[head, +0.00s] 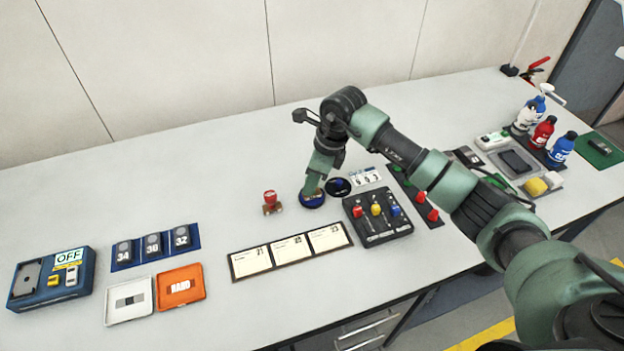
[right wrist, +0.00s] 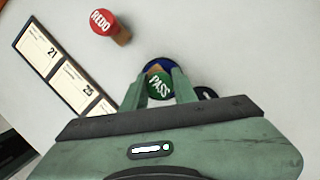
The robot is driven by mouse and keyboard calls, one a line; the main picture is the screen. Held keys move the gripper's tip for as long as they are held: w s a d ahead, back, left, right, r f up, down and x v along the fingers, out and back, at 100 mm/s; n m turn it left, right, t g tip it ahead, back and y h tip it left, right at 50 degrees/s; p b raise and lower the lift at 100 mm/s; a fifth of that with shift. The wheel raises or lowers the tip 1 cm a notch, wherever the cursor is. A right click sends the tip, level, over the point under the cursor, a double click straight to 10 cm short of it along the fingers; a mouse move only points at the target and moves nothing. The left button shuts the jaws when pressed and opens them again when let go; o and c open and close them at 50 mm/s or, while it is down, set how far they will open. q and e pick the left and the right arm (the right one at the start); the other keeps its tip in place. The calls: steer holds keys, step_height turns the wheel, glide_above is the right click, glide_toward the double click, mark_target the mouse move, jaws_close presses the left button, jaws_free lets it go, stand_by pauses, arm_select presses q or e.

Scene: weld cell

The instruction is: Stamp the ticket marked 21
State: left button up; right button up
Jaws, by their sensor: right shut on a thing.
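The ticket marked 21 (head: 250,263) lies at the left end of a dark holder with three cream tickets. It also shows in the right wrist view (right wrist: 38,50), at the upper left. My right gripper (head: 315,184) is shut on a stamp with a green top marked PASS (right wrist: 159,86). The stamp is over a round blue pad (head: 312,202), behind and right of the tickets; I cannot tell whether it touches the pad. A red-topped stamp marked REDO (right wrist: 103,22) stands on the bench, left of my gripper in the head view (head: 270,198). My left gripper is out of view.
A dark round item (head: 338,187) lies close to the blue pad. A black switch box (head: 378,216) with coloured knobs stands right of the tickets. Orange (head: 180,302) and white (head: 128,315) trays are at the left. Bench is clear between pad and tickets.

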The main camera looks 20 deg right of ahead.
steer(key=shift+r+p, duration=1.75)
steer(key=shift+r, duration=1.75)
